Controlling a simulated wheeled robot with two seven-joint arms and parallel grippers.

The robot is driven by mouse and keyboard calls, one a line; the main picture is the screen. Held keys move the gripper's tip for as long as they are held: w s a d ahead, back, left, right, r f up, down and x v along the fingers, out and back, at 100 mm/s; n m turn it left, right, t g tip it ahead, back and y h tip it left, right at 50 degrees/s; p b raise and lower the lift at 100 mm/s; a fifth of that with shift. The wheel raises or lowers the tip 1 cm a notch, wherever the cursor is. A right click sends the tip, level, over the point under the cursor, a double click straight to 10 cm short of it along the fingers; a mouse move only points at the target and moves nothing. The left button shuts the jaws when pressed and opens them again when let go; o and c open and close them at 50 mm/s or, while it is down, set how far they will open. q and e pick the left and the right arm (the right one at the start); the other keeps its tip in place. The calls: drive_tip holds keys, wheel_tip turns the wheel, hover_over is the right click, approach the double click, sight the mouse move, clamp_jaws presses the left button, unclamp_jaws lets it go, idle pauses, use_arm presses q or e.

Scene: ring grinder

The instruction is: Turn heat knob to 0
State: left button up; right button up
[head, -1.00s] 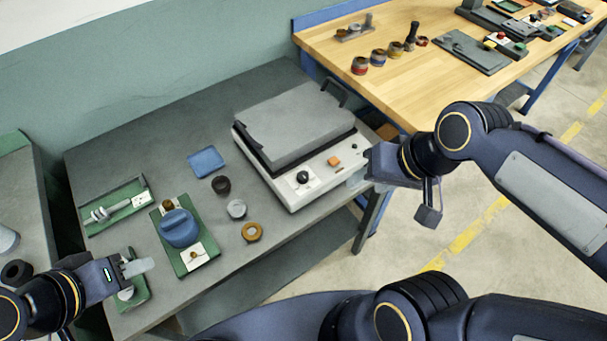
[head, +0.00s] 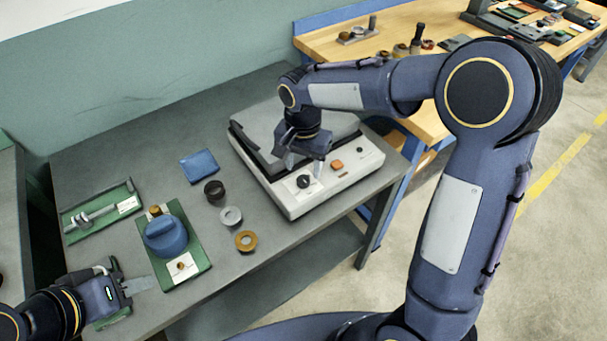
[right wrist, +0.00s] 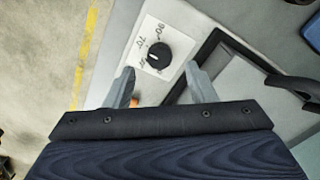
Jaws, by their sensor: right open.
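The heat knob (head: 304,181) is a round black dial on a white label on the front panel of the grey and white press machine (head: 330,176). In the right wrist view the knob (right wrist: 159,55) sits just beyond my fingertips, with a small white mark and printed numbers around it, too small to read surely. My right gripper (head: 304,164) is open above the panel, pointing down, with one finger on either side of the knob's line in the wrist view (right wrist: 159,72). It appears apart from the knob. My left gripper (head: 138,285) is at the lower left, its opening unclear.
An orange button (head: 337,164) and a small black knob (head: 359,150) sit on the same panel. A blue tray (head: 199,166), several rings and a green fixture with a blue part (head: 166,236) stand left of the machine. The grey table (head: 110,175) is partly clear.

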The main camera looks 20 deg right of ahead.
sight(303, 179)
drive_tip(key=shift+f, duration=1.95)
drive_tip(key=c, duration=1)
